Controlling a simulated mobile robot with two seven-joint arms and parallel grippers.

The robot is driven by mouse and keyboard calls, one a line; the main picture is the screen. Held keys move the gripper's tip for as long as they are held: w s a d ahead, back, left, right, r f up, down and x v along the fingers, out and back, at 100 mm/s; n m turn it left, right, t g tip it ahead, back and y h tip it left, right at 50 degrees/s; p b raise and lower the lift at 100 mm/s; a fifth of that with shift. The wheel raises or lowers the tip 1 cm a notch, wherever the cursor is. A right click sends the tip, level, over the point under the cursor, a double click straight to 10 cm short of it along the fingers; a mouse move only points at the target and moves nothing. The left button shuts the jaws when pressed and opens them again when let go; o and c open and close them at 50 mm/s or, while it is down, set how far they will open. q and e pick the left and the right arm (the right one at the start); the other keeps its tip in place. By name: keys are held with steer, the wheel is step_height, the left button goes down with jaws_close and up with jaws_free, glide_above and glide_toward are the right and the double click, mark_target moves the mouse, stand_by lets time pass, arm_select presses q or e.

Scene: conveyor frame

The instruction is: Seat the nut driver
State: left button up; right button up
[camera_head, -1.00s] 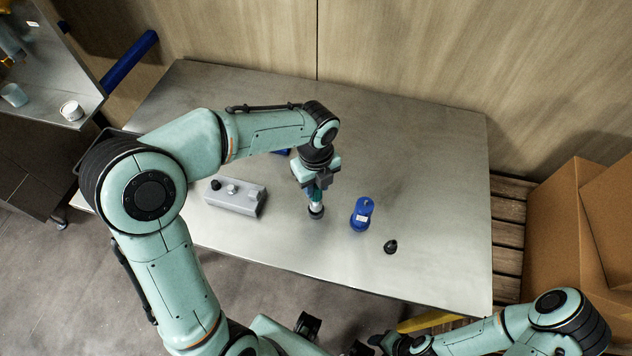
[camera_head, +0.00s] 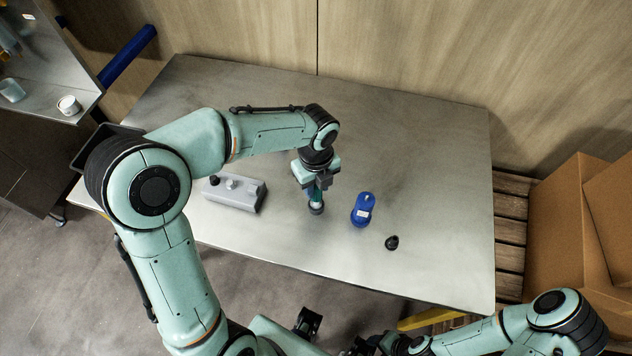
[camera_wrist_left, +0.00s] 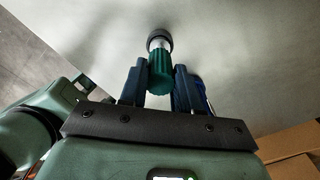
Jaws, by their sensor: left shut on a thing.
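My left gripper (camera_head: 316,188) is shut on the nut driver and points down over the middle of the table. In the left wrist view the nut driver shows a green handle (camera_wrist_left: 160,75) between the two blue fingers, a pale metal shaft and a dark round end. That dark end (camera_head: 316,208) is at or just above the tabletop; I cannot tell if it touches. A grey block (camera_head: 240,201) with small dark and white fittings on top lies to the left, apart from the tool. My right gripper (camera_head: 392,343) is low at the front edge of the picture; its fingers are unclear.
A blue object with a white label (camera_head: 361,212) stands right of the tool, with a small black piece (camera_head: 391,243) beyond it. The right and back of the metal table (camera_head: 430,150) are clear. Cardboard boxes (camera_head: 565,220) stand off its right side.

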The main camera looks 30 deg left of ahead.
arm_select(q)
steer(key=shift+f, duration=0.15)
steer(key=o, duration=1.1)
arm_select(e)
steer(key=shift+f, duration=0.1)
arm_select(q)
step_height(320, 180, up, 13)
steer(key=shift+r+p, duration=0.2)
steer(key=shift+p, duration=0.75)
arm_select(e)
steer(key=shift+w+r, duration=0.3)
steer(key=shift+r, duration=0.3)
steer(key=shift+w+r, duration=0.3)
steer(key=shift+r, duration=0.3)
steer(key=shift+s, duration=0.1)
